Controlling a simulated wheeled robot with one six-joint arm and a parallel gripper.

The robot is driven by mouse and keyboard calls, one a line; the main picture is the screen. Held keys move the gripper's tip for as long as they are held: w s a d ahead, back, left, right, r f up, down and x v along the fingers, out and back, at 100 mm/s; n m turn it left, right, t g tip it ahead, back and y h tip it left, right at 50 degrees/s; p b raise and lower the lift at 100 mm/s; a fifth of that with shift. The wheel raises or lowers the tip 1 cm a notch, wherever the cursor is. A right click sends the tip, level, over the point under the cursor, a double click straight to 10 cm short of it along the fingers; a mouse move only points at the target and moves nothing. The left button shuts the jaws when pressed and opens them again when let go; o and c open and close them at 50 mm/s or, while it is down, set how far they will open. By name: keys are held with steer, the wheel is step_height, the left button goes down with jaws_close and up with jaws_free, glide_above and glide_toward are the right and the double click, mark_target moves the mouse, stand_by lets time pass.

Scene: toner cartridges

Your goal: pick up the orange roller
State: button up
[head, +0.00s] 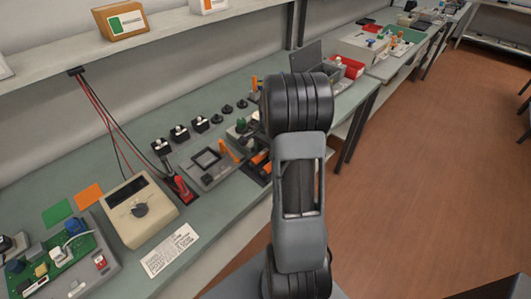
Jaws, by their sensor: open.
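Orange pieces (260,157) show in a dark tray just left of my arm, partly hidden behind it. They are too small and covered to tell for sure which is the orange roller. A slanted orange piece (228,151) stands at the right edge of a grey device beside that tray. My arm rises through the middle of the view and covers part of the bench. My gripper cannot be made out in this view.
The long green-grey bench (222,222) holds a beige meter (140,210), a green circuit board (62,262) and a grey device (207,164). A shelf (165,42) with boxes hangs above. Brown floor (430,190) lies open to the right.

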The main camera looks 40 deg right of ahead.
mark_target(265, 150)
steer(key=c, duration=1)
steer(key=shift+c, duration=0.2)
steer(key=shift+r, duration=0.5)
step_height(265, 150, up, 2)
steer(key=shift+r, duration=0.2)
steer(key=s+d+r, duration=0.4)
steer(key=d+r, duration=0.5)
steer(key=d, duration=0.4)
steer(key=shift+d+r, duration=0.2)
steer(key=shift+r, duration=0.1)
steer(key=shift+s, duration=0.1)
